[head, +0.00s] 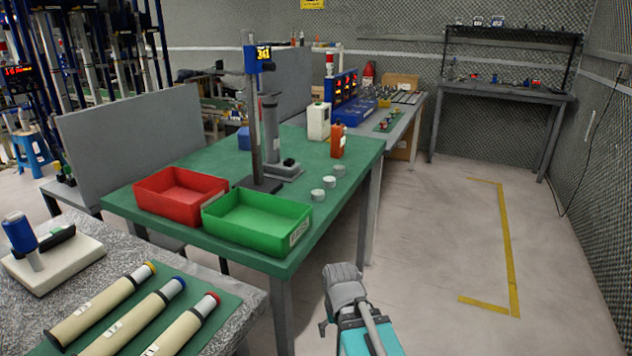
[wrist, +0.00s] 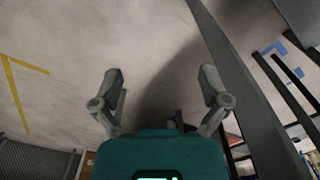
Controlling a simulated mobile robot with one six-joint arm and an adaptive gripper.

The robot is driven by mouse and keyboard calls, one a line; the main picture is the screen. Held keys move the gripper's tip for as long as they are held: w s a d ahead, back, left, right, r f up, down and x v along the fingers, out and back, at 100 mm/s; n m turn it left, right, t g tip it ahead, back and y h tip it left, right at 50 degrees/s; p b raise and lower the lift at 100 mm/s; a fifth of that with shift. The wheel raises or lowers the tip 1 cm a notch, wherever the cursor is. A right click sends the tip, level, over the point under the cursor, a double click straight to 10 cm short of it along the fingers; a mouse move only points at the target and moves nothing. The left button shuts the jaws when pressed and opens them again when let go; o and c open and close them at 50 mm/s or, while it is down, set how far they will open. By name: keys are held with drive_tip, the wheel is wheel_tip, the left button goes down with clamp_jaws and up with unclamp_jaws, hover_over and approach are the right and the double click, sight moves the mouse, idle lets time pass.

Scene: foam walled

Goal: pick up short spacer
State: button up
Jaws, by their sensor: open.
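Three small pale grey cylinders stand in a row on the green table, near its right edge: a near one (head: 318,195), a middle one (head: 330,182) and a far one (head: 340,170). They look like spacers, but I cannot tell which is the short spacer. My gripper (wrist: 162,85) is open and empty in the wrist view, with bare floor between its fingers. In the head view my arm's end is low, beyond the table's right front corner and apart from the cylinders. No spacer shows in the wrist view.
A green bin (head: 258,222) and a red bin (head: 180,190) stand on the green table (head: 150,226). A height gauge (head: 252,110), a white bottle (head: 318,121) and an orange bottle (head: 338,141) stand farther back. The floor at right, with yellow tape (head: 507,235), is clear.

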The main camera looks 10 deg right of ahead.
drive_tip(key=w+r+m+p, duration=0.1)
drive_tip(key=w+r+p, duration=0.2)
drive_tip(key=r+p, duration=1.45)
drive_tip(key=w+r+m+p, duration=0.1)
drive_tip(key=w+r+p, duration=0.2)
drive_tip(key=r+p, duration=1.4)
drive_tip(key=w+r+m+p, duration=0.1)
drive_tip(key=w+r+m, duration=0.1)
drive_tip(key=w+m, duration=0.5)
drive_tip(key=w+r+m+p, duration=0.2)
drive_tip(key=w+m, duration=0.5)
drive_tip(key=w, duration=0.9)
drive_tip(key=shift+w+d+r, duration=0.15)
drive_tip(key=shift+d+r, duration=0.1)
drive_tip(key=shift+d, duration=0.2)
drive_tip(key=shift+f, duration=0.1)
drive_tip(key=b, duration=0.9)
hover_over(319, 191)
wheel_tip(319, 191, down, 8)
drive_tip(key=shift+w+f, duration=0.1)
drive_tip(key=shift+f, duration=0.1)
